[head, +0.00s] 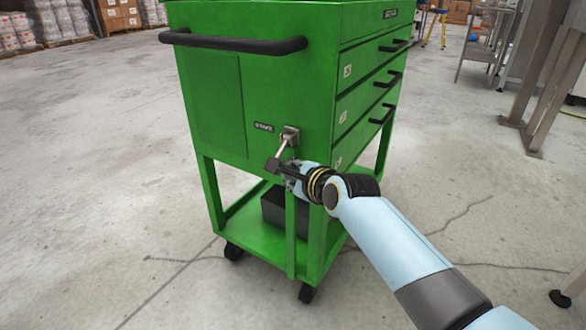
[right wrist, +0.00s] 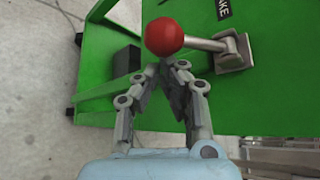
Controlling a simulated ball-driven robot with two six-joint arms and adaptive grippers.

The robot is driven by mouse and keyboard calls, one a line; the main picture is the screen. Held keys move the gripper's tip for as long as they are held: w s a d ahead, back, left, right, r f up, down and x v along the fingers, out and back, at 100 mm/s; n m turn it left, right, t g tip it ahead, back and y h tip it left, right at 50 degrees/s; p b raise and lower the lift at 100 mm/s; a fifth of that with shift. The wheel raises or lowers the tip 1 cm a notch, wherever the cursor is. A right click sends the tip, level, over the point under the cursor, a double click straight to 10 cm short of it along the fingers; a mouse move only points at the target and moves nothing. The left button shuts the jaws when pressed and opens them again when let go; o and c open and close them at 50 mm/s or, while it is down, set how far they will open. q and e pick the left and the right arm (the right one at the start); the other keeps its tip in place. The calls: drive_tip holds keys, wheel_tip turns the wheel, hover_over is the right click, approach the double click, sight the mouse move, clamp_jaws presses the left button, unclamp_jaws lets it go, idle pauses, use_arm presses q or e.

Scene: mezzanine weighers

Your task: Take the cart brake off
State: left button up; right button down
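The green cart (head: 220,100) stands in the middle of the head view. Its brake lever (head: 284,146) is a metal rod on a square plate beside a small label, sloping down and left from the plate. In the right wrist view the brake lever (right wrist: 205,43) ends in a red ball knob (right wrist: 164,37). My right gripper (head: 279,171) is at the lever's lower end and hides the knob in the head view. In the right wrist view the right gripper (right wrist: 167,68) has its fingertips together, just short of the knob, with nothing visible between them. My left gripper is not in view.
The cart has a black push handle (head: 235,43), drawers on its right side, and a lower shelf with a black bin (head: 274,209). A metal post frame (head: 540,80) stands at the right. Stacked pallets line the back. The concrete floor left of the cart is clear.

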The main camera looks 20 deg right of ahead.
sight(284, 148)
use_arm(q)
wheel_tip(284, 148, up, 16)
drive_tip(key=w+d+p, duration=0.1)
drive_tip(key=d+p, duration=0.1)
drive_tip(key=p, duration=1.4)
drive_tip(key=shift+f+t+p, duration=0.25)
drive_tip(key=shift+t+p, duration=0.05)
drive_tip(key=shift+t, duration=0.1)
use_arm(e)
drive_tip(key=shift+s+a+r+m+g+y, duration=0.2)
drive_tip(key=shift+a+r+m+g+y, duration=0.1)
drive_tip(key=shift+r+m+g+y, duration=0.8)
drive_tip(key=shift+s+a+r+m+g+y, duration=0.25)
drive_tip(key=shift+a+r+m+g+y, duration=0.1)
drive_tip(key=shift+r+m+g+y, duration=0.8)
drive_tip(key=shift+s+a+r+m+g+y, duration=0.2)
drive_tip(key=shift+a+r+m+g+y, duration=0.1)
drive_tip(key=shift+r+m+g+y, duration=0.8)
drive_tip(key=shift+r+t+h, duration=0.2)
drive_tip(key=shift+t+h, duration=0.05)
drive_tip(key=shift+t, duration=0.1)
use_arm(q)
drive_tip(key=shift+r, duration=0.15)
use_arm(e)
drive_tip(key=shift+r, duration=0.1)
